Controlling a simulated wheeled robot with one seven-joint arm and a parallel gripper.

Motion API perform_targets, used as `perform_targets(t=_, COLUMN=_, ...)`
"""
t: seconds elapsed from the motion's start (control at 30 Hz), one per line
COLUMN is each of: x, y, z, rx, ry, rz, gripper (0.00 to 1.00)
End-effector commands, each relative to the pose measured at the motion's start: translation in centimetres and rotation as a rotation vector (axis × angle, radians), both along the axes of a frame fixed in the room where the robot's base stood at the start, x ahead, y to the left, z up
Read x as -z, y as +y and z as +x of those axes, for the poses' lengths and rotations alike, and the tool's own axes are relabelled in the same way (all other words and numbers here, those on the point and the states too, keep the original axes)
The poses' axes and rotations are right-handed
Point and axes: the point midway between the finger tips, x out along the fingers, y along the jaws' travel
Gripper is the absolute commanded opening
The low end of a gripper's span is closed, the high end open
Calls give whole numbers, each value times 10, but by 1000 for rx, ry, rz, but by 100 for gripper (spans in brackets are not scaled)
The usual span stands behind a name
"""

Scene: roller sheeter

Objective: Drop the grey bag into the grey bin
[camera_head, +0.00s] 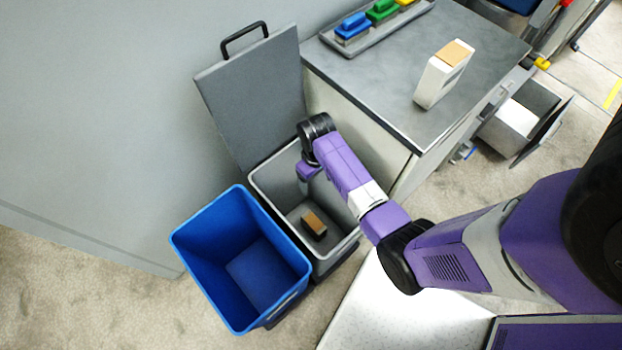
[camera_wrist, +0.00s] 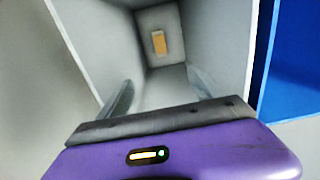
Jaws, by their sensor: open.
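The grey bin (camera_head: 259,184) stands open against the counter's side, its lid (camera_head: 257,95) raised. A small block-like bag (camera_head: 314,225) with a tan face and dark grey side lies on the bin's floor. In the wrist view, the bag's tan face (camera_wrist: 159,42) shows at the bottom of the grey bin (camera_wrist: 222,40). My gripper (camera_wrist: 160,88) is open and empty, pointing down into the bin, well above the bag. In the head view its fingers are mostly hidden by my wrist.
A blue bin (camera_head: 190,238) stands beside the grey bin, and also shows in the wrist view (camera_wrist: 300,65). The counter (camera_head: 375,85) holds a white pack with a tan top (camera_head: 441,76) and a tray (camera_head: 375,37) of coloured blocks. An open drawer (camera_head: 515,115) sticks out at the right.

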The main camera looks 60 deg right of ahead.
Motion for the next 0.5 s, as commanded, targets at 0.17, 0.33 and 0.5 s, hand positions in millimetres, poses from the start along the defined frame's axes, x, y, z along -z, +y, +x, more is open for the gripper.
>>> perform_targets(t=0.17, x=-28, y=0, z=1, rx=0, ry=-5, rz=-2, gripper=76)
perform_targets(t=0.33, x=-55, y=-1, z=1, rx=0, ry=-5, rz=-2, gripper=76)
perform_targets(t=0.5, x=-69, y=0, z=1, rx=0, ry=-4, rz=-2, gripper=76)
